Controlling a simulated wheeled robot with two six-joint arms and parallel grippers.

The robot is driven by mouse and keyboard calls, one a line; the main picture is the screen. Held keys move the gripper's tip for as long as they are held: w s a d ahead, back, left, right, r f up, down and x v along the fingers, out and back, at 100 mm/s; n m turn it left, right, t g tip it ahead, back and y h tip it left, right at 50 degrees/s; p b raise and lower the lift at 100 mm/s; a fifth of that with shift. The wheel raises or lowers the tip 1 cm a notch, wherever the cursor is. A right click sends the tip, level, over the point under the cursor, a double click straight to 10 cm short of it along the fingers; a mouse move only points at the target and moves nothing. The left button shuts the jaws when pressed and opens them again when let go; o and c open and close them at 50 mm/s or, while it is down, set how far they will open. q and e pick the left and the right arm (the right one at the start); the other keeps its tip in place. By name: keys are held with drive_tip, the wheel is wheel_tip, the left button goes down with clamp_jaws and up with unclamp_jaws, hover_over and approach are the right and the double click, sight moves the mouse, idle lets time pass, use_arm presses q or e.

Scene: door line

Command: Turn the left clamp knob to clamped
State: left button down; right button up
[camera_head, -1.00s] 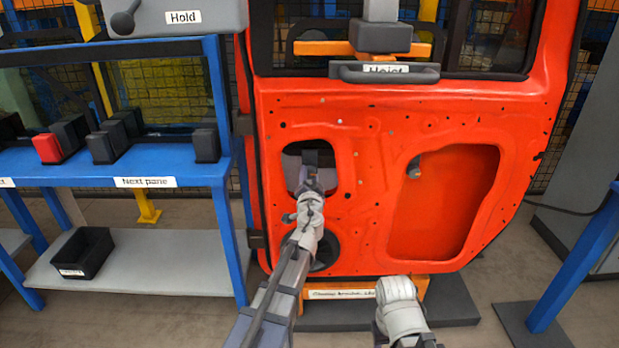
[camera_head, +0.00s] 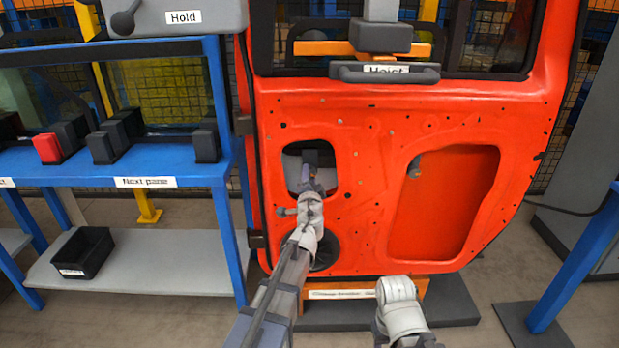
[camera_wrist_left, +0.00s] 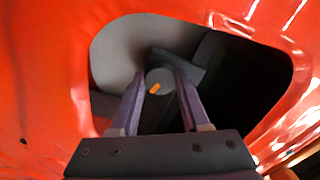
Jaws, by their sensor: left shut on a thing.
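The left clamp knob (camera_wrist_left: 157,87) is a round grey knob with a short orange mark, seen through the small opening in the red door (camera_head: 360,200). The mark leans up to the right in the left wrist view. My left gripper (camera_wrist_left: 161,77) is shut on the knob, one finger on each side.
The opening's red rim closely surrounds my left gripper. A dark angled piece (camera_wrist_left: 180,66) sits behind the knob. A blue rack (camera_head: 205,175) with a black bin (camera_head: 83,252) stands left. The hoist handle (camera_head: 385,74) is above, and a blue post (camera_head: 575,260) stands right.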

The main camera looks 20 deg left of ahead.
use_arm(q)
drive_tip(key=m, duration=1.4)
drive_tip(key=shift+r, duration=0.1)
idle(0.5)
drive_tip(key=shift+c, duration=1.9)
unclamp_jaws()
drive_tip(key=v, duration=0.7)
drive_tip(key=shift+s, duration=0.4)
